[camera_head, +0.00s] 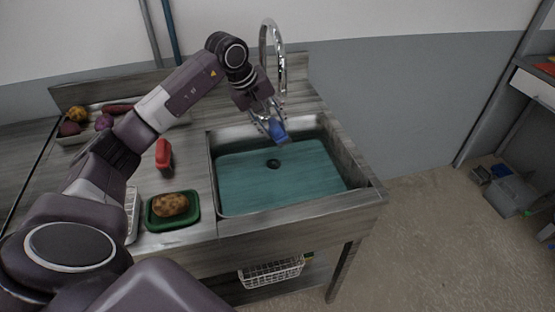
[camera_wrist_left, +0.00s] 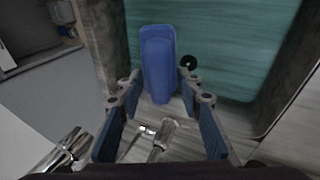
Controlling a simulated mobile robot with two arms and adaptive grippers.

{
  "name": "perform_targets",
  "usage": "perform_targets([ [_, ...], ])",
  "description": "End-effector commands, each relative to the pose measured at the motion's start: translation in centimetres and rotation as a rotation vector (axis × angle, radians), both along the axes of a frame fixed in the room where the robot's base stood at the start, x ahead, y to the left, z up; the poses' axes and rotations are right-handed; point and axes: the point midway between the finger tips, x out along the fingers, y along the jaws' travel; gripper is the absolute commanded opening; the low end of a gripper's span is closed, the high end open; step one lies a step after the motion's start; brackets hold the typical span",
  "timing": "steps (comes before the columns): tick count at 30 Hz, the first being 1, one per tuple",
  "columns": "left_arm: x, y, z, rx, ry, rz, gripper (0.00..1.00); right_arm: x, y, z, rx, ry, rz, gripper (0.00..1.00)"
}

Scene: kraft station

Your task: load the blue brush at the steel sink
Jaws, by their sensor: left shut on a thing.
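The blue brush (camera_head: 278,130) is held in my left gripper (camera_head: 268,113), over the back part of the steel sink (camera_head: 342,150). In the left wrist view the blue brush (camera_wrist_left: 158,60) sits between the fingertips of my left gripper (camera_wrist_left: 160,85), its long body pointing away from the palm. The sink has a teal bottom with a dark drain (camera_head: 273,163); the drain also shows in the left wrist view (camera_wrist_left: 189,62). The brush looks clear of the sink bottom. My right gripper is in neither view.
A curved chrome faucet (camera_head: 282,65) stands behind the sink, close to my left gripper. Left of the sink are a green tray (camera_head: 192,219) with a potato (camera_head: 170,204) and a red object (camera_head: 163,154). A tray of vegetables (camera_head: 103,122) stands farther back.

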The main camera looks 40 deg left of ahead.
Motion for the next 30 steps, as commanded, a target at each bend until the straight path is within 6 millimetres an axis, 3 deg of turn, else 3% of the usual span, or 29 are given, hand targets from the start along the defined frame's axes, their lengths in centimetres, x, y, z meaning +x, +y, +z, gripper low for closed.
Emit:
perform_targets([
  [11,0.0,0.0,0.2,0.000,-0.001,0.000,0.14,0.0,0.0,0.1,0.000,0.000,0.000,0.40],
  [24,0.0,0.0,4.0,0.001,-0.002,0.001,0.14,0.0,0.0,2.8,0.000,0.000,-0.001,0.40],
  [30,0.0,0.0,4.1,0.000,-0.001,0.000,0.14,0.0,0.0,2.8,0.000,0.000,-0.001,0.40],
])
